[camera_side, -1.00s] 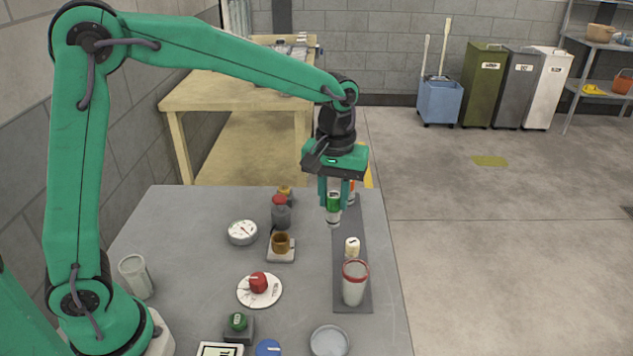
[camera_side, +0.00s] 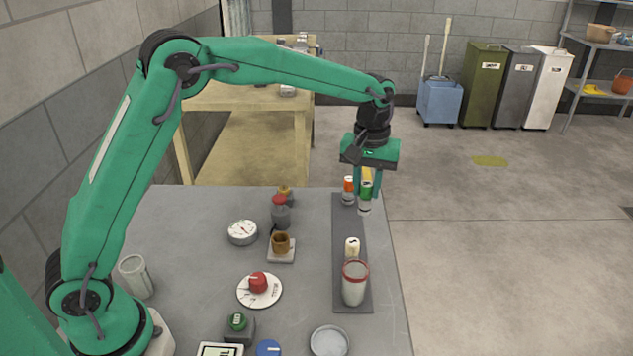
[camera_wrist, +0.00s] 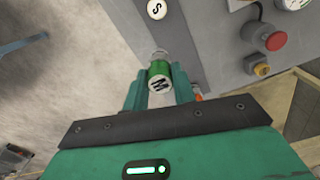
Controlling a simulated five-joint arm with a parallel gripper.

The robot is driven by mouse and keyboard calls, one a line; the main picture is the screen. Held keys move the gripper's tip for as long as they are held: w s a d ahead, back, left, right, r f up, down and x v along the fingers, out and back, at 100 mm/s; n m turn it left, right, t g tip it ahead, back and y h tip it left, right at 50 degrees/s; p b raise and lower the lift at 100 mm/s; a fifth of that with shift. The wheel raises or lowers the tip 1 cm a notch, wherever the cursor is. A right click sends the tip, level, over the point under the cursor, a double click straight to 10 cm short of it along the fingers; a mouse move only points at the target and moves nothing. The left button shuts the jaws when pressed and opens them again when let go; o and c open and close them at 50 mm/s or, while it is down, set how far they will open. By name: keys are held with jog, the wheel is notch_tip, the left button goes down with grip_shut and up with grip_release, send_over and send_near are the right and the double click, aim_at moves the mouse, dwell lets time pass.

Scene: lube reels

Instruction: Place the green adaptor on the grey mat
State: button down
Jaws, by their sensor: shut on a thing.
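The green adaptor (camera_side: 366,190) is a small cylinder with a green band, a pale lower end and a white cap. My gripper (camera_side: 367,186) is shut on it and holds it upright near the far right edge of the table. In the wrist view the adaptor (camera_wrist: 160,75) sits between the fingers, with an M on its cap. The grey mat (camera_side: 345,225) is a long dark strip along the table's right side. The adaptor appears at the mat's far right side in the side view; I cannot tell its exact height.
On the mat are an orange-banded adaptor (camera_side: 348,190) at the far end, a cream-capped one (camera_side: 352,247), and a red-rimmed cup (camera_side: 354,285) at the near end. A red-topped grey item (camera_side: 280,212) and a gauge (camera_side: 242,232) stand left of it.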

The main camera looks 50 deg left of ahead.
jog(key=w+a+f, duration=0.5)
jog(key=a+f, duration=0.1)
jog(key=a, duration=0.3)
jog(key=shift+w+a+f, duration=0.25)
jog(key=shift+w+f, duration=0.1)
jog(key=shift+w, duration=0.05)
jog(key=shift+f, duration=2)
jog(key=shift+f, duration=0.1)
jog(key=c, duration=1.1)
grip_release()
jog(key=shift+c, duration=0.2)
